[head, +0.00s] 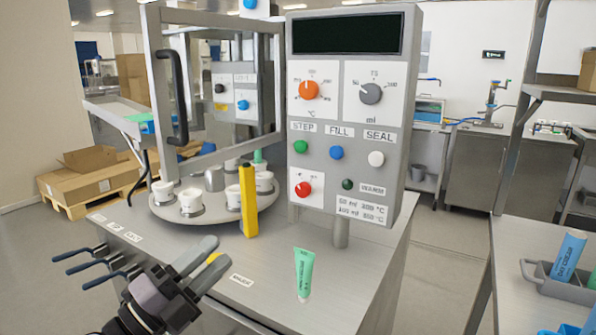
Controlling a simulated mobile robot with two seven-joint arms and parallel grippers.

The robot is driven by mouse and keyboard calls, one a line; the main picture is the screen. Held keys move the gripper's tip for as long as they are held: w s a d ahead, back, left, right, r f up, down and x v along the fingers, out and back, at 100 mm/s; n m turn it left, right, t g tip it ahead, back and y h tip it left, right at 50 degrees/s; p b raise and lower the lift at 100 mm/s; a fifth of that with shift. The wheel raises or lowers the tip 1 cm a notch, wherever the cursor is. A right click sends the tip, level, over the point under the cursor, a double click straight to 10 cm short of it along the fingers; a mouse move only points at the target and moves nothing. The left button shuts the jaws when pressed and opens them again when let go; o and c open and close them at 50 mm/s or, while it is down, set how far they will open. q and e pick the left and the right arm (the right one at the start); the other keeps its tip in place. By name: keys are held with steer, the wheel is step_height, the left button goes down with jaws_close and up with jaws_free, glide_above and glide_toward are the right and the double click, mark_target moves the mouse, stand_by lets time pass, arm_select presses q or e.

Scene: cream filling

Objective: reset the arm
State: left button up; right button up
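My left gripper (218,250) is at the lower left of the head view, over the front of the metal worktop (270,290). Its two grey fingers stand apart, with a small yellow patch showing between them; I cannot tell what that patch belongs to. No held object is visible. A green and white tube (304,273) stands on the worktop to the right of the gripper, apart from it. The filling machine's control panel (352,130) rises behind, with knobs and coloured buttons. My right gripper is not in view.
A round turntable (160,208) with white cups stands behind the gripper, beside a yellow upright post (248,202). The machine's framed door (163,75) stands open at left. A grey tray (560,285) with a blue tube (568,257) lies on the right-hand table. Cardboard boxes (85,178) sit at far left.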

arm_select(q)
steer(key=s+a+f+n+y+p, duration=0.1)
steer(key=s+a+f+n+y, duration=0.2)
steer(key=f+n+y, duration=0.5)
steer(key=s+a+f+n+y, duration=0.35)
steer(key=f+n, duration=0.55)
steer(key=f, duration=0.3)
steer(key=s+f+n+g+y, duration=0.1)
steer(key=s+f+n+g, duration=0.4)
steer(key=s+f, duration=0.9)
steer(key=shift+s+f+n+g+p, duration=0.3)
steer(key=shift+s+n+g, duration=0.1)
steer(key=shift+n, duration=0.5)
